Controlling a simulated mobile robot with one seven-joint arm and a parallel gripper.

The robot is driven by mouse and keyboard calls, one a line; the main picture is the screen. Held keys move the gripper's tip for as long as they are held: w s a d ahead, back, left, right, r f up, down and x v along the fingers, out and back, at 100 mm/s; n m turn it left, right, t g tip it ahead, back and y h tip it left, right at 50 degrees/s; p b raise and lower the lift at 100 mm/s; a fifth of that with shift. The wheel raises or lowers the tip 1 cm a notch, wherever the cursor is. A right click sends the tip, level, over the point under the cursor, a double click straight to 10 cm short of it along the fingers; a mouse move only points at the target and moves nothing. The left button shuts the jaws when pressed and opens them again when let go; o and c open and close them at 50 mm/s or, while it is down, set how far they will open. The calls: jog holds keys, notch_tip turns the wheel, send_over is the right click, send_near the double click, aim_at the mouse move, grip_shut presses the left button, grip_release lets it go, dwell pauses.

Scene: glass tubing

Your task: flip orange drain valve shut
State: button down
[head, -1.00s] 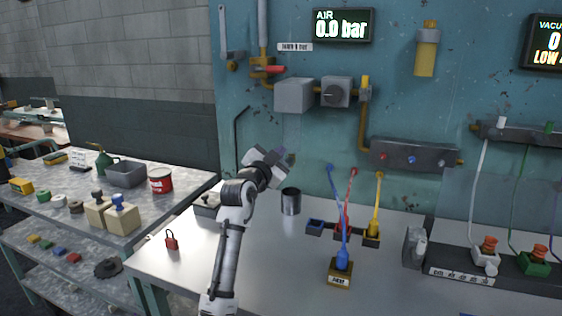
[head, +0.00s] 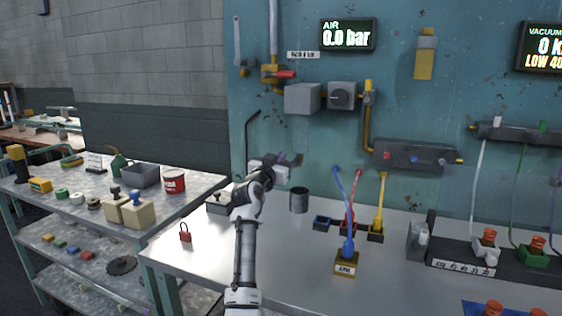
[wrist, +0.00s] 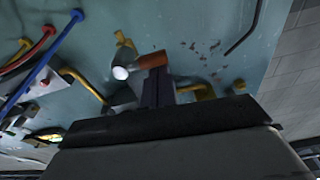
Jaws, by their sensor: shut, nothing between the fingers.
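My gripper (head: 298,160) is shut and empty in front of the teal wall, below the grey box (head: 303,98) on the air line. In the wrist view its dark fingers (wrist: 157,84) are together. An orange-brown block (wrist: 152,60), probably the drain valve's handle, shows just past the fingertips in the wrist view. I cannot tell whether the fingers touch it. In the head view no orange valve shows clearly near my gripper. A red lever (head: 286,74) sits on the yellow pipe fitting higher up.
A dark metal cup (head: 299,200) stands on the bench below my gripper. A red padlock (head: 185,233) lies at the bench's left. Blue, red and yellow plugged hoses stand right of the cup. A grey dial box (head: 343,96) is on the wall above.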

dwell(0.7)
notch_tip(320, 180, up, 4)
jog(key=p, duration=0.3)
jog(key=b+v, duration=0.3)
jog(key=v, duration=0.6)
jog(key=shift+s+f, duration=0.15)
